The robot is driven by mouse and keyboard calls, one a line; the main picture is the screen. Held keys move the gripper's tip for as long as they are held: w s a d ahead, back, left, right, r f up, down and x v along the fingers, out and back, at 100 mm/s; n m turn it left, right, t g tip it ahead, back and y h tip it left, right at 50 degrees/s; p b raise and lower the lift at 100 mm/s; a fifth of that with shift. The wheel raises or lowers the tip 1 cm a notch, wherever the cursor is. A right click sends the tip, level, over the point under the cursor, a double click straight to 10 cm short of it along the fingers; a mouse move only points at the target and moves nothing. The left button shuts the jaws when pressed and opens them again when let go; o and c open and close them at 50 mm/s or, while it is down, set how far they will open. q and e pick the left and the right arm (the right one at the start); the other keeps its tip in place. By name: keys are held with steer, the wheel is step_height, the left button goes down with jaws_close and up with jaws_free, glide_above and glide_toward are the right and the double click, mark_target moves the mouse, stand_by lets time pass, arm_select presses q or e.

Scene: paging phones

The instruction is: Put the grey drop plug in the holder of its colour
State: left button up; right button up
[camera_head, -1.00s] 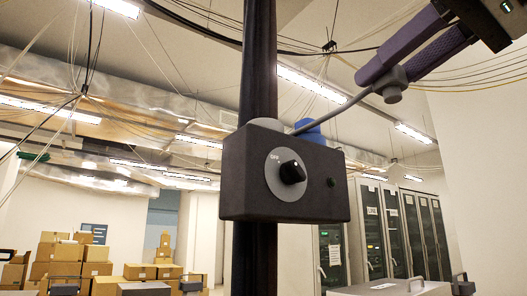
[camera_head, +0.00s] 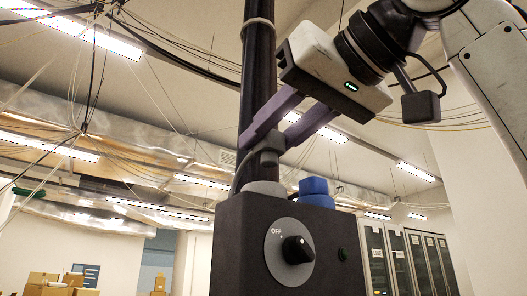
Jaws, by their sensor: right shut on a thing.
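The grey drop plug (camera_head: 268,151) is between the purple fingers of my right gripper (camera_head: 270,141), which is shut on it. It is just above a round grey holder (camera_head: 265,187) on top of the dark box (camera_head: 240,245). I cannot tell whether plug and holder touch. The plug's grey cable curves down on its left side. A blue piece (camera_head: 315,187) stands on the box top, right of the grey holder; I cannot tell whether it is a holder, a plug or both. My left gripper is not in view.
The box is fixed to a dark vertical pole (camera_head: 257,60). Overhead cables, cardboard boxes (camera_head: 45,290) and cabinets (camera_head: 400,260) are in the background.

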mark_target(275, 160)
steer(key=shift+x, duration=0.8)
step_height(275, 160, down, 3)
steer(key=shift+f, duration=0.1)
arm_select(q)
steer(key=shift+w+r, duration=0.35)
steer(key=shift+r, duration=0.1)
arm_select(e)
steer(key=shift+f, duration=0.15)
steer(key=shift+f, duration=0.15)
steer(key=o, duration=1.1)
steer(key=shift+c, duration=0.2)
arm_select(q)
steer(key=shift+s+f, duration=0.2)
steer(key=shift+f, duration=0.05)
